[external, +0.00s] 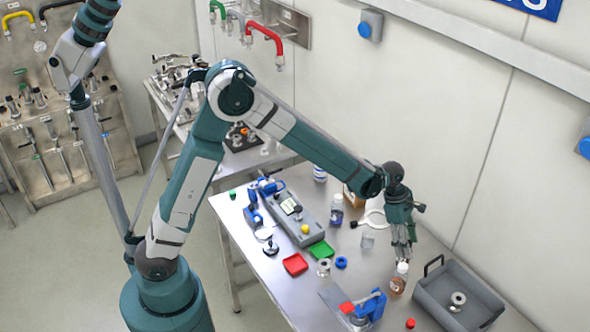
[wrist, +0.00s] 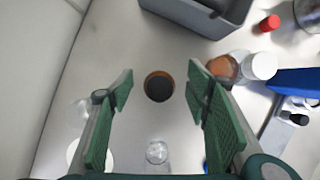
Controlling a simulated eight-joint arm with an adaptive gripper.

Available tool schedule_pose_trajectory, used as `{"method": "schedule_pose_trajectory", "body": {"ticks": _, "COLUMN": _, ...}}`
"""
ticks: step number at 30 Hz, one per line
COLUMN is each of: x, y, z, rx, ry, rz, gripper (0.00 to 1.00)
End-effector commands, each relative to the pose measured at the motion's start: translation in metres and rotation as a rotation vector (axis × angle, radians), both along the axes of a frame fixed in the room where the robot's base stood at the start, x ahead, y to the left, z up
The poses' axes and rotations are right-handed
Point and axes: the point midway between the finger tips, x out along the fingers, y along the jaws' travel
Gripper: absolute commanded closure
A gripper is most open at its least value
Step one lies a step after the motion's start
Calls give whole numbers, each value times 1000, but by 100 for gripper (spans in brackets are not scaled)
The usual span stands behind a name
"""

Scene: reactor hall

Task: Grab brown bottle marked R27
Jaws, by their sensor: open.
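A brown round bottle with a dark top (wrist: 159,87) shows from above in the wrist view, between and beyond my fingers. No R27 mark can be read on it. In the external view I cannot make it out; my gripper (external: 403,250) probably covers it. My gripper is open and empty in the wrist view (wrist: 160,76), fingers pointing down at the table with a finger on each side of the brown bottle. Another bottle, with orange-brown contents and a white cap (external: 399,279), stands beside my gripper; it also shows at the right in the wrist view (wrist: 223,68).
A grey tray (external: 432,297) holding a metal part stands at the right. A blue device (external: 372,306) and a red cap (external: 410,323) are near the front. A clear beaker (external: 367,239) and a dark-capped bottle (external: 337,211) stand to the left. The wall runs behind the table.

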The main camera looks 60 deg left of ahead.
Motion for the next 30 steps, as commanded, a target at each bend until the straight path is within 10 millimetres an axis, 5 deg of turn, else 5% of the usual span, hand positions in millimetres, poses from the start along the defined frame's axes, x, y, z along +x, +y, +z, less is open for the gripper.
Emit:
{"method": "schedule_pose_trajectory", "body": {"ticks": 16, "x": 1, "y": -2, "z": -7, "rx": 0, "ry": 0, "rz": 0, "gripper": 52}}
{"method": "schedule_pose_trajectory", "body": {"ticks": 30, "x": 7, "y": -15, "z": -46, "rx": 0, "ry": 0, "rz": -1, "gripper": 52}}
